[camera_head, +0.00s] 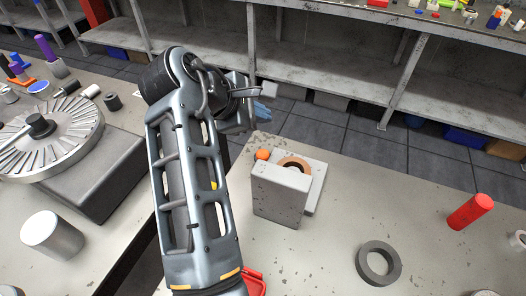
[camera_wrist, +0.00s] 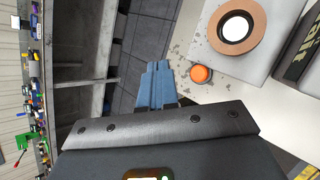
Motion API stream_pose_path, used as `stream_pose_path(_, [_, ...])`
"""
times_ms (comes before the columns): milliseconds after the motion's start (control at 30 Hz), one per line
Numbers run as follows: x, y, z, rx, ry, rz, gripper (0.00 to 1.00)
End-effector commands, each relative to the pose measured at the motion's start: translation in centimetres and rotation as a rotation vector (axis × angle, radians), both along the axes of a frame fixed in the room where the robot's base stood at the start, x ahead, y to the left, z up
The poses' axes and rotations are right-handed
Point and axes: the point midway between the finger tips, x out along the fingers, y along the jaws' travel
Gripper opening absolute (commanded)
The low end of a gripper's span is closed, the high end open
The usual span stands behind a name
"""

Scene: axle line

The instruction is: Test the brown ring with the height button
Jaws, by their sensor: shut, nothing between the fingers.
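The brown ring (camera_head: 296,163) lies flat on the grey test stand (camera_head: 315,195), partly hidden behind the stand's upright block in the head view. In the wrist view the whole ring (camera_wrist: 217,38) shows around a white round centre. The orange button (camera_head: 262,154) is beside the stand's block, to the left of the ring. It also shows in the wrist view (camera_wrist: 201,74), near the stand's edge. My gripper (camera_head: 263,112) has blue fingers, shut and empty, above and beyond the button in the head view. In the wrist view the fingertips (camera_wrist: 157,66) are left of the button, apart from it.
A dark grey ring (camera_head: 378,263) and a red cylinder (camera_head: 470,211) are on the same table, to the right. A round slotted wheel (camera_head: 75,140) and a metal cylinder (camera_head: 52,235) are on the left table. Shelves (camera_head: 330,62) stand behind, across a tiled floor gap.

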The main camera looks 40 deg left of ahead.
Motion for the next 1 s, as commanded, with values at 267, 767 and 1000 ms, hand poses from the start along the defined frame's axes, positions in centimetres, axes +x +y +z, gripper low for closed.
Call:
stream_pose_path(267, [-0.1, 0.0, -3.4, 0.001, 0.002, 0.001, 0.0])
stream_pose_path(767, [0.0, 0.0, -7.9, -0.001, 0.0, 0.001, 0.0])
stream_pose_path(1000, [0.0, 0.0, -8.3, 0.001, 0.001, 0.001, 0.0])
